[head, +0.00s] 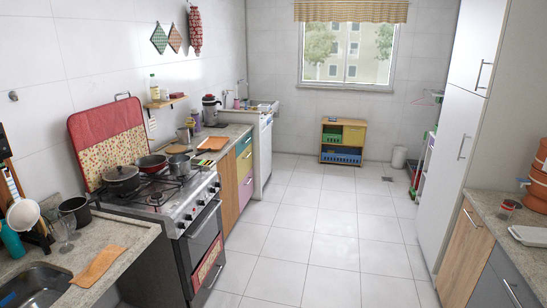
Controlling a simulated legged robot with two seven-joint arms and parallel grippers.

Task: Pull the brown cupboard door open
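Two wood-brown cupboard doors are in the head view. One brown door (464,258) is at the lower right under the counter, with a metal bar handle (472,218) near its top; it looks closed. The other brown door (229,192) is on the left, between the stove and the coloured drawers; it also looks closed, and I cannot make out its handle. I cannot tell which one the task means. Neither of my grippers is in view.
A wide tiled floor (310,235) lies clear between the two counter rows. The stove (195,235) and sink counter (95,245) stand on the left. A tall white cupboard (452,150) and grey cupboard front (500,285) flank the right brown door. A small shelf (343,140) stands at the back.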

